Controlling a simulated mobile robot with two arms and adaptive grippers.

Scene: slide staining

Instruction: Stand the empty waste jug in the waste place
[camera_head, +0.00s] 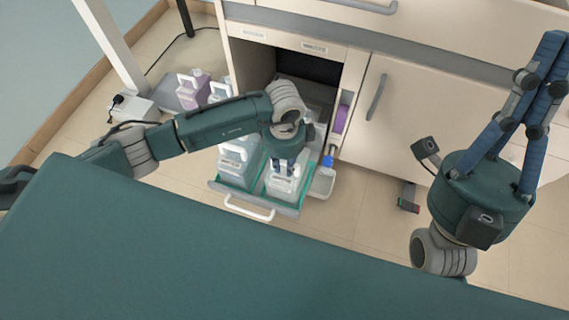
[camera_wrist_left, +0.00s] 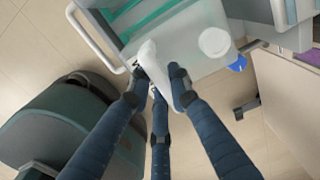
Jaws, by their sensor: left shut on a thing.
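A pale translucent jug (camera_head: 283,186) stands in the front right part of a pulled-out drawer with green trays (camera_head: 257,196). In the left wrist view the jug (camera_wrist_left: 200,66) shows its white round cap and a white handle. My left gripper (camera_head: 287,165) reaches down from above and is shut on the jug's handle; its fingers (camera_wrist_left: 160,78) are around the handle in the wrist view. The jug's base is hidden by the tray wall. My right gripper (camera_head: 553,42) is at the far right, away from the drawer, with its fingers pointing up; their gap is unclear.
Another jug (camera_head: 236,165) stands left of the held one. A small blue-capped bottle (camera_head: 326,170) hangs at the drawer's right side. The open cabinet (camera_head: 263,62) is behind. Floor right of the drawer is mostly clear.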

